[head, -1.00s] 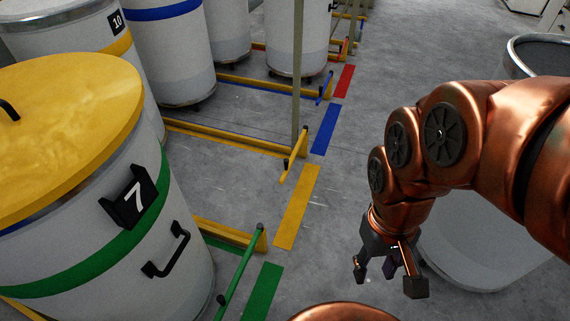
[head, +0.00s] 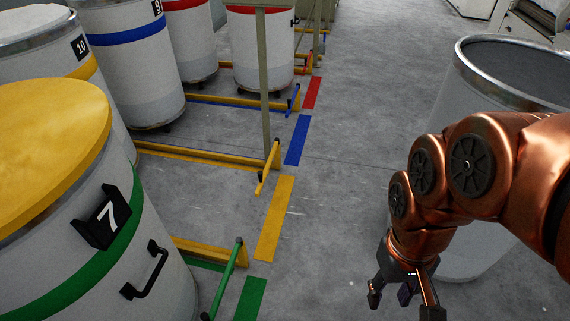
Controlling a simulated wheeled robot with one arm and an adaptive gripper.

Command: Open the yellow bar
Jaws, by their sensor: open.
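My gripper (head: 403,302) is at the lower right, open and empty, fingers pointing down. It is well apart from the bar, to its right and nearer to me. The fingertips are partly cut off by the bottom edge.
A white can numbered 7 (head: 90,270), with a yellow lid and green band, stands at near left. A green bar (head: 226,278) closes the nearer bay. Blue (head: 294,98) and red bars stand farther back. An open grey can (head: 480,95) stands at right. The middle aisle is clear.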

